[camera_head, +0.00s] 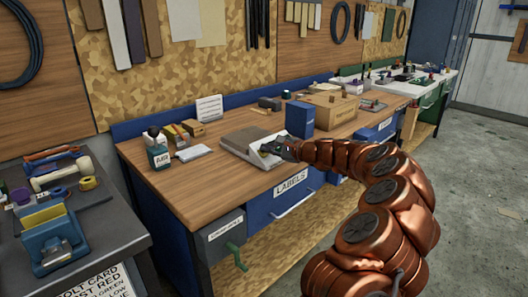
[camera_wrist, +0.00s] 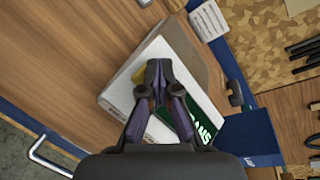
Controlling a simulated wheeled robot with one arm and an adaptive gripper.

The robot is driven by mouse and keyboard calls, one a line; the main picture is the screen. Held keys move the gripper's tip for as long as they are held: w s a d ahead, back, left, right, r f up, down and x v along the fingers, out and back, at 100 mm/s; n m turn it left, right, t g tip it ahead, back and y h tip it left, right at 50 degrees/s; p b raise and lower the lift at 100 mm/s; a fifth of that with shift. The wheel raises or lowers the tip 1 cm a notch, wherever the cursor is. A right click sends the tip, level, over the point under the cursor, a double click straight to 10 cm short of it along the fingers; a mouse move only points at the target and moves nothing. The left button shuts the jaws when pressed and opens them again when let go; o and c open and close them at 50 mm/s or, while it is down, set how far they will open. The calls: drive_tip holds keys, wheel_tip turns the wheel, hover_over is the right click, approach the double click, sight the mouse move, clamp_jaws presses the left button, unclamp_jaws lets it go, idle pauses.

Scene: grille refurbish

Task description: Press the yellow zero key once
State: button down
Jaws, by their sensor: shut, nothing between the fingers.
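A pale scale-like device (camera_head: 240,137) with a grey top lies on the wooden workbench. In the wrist view its white casing (camera_wrist: 118,97) carries a dark green panel (camera_wrist: 201,121) with partly hidden white letters. The yellow key (camera_wrist: 140,75) shows in part just left of my fingertips; a finger covers some of it. My gripper (camera_wrist: 159,65) is shut and empty, with its fingertips over the casing beside the key. I cannot tell whether they touch it. In the head view my gripper (camera_head: 272,149) is at the device's front right.
A blue box (camera_head: 299,119) and a cardboard box (camera_head: 328,108) stand right of the device. A bottle (camera_head: 157,149) and a white pad (camera_head: 193,153) are on its left. A blue drawer front marked LABELS (camera_head: 283,198) is below the bench edge. Bare bench top lies in front left.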

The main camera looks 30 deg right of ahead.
drive_tip(key=shift+s+d+r+p, duration=0.1)
drive_tip(key=shift+s+r+p, duration=0.35)
drive_tip(key=shift+r, duration=0.2)
drive_tip(key=shift+r, duration=0.1)
drive_tip(key=r+p, duration=0.1)
drive_tip(key=s+r+p, duration=0.2)
drive_tip(key=r, duration=0.1)
drive_tip(key=shift+s+d, duration=0.25)
drive_tip(key=shift+d, duration=0.05)
idle(1.0)
